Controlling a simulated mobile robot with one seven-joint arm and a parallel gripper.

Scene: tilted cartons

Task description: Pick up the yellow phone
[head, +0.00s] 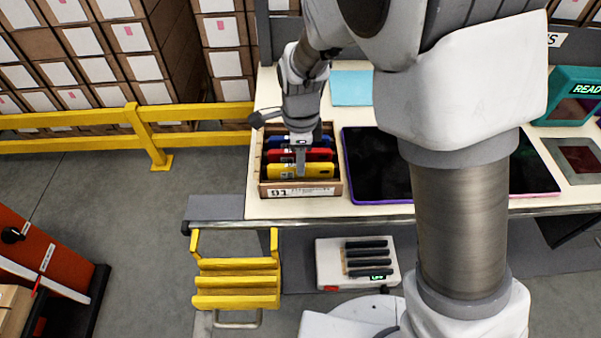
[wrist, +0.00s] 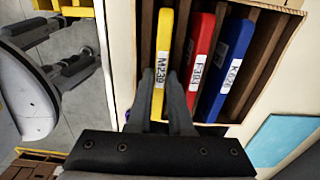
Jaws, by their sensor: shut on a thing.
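The yellow phone (head: 316,171) stands on edge in the front slot of a wooden carton (head: 333,189) on the bench. It also shows in the wrist view (wrist: 164,35), with a white label on its edge. My gripper (head: 300,168) reaches down into the carton from above. In the wrist view its fingers (wrist: 161,85) lie either side of the yellow phone's near end, shut on it. The phone is still among the slots; its lower part is hidden.
A red phone (wrist: 201,45) and a blue phone (wrist: 232,55) stand in the slots beside the yellow one. A dark purple-edged tablet (head: 375,175) lies right of the carton. A light blue sheet (head: 352,88) lies behind. A yellow rail (head: 205,140) runs along the left.

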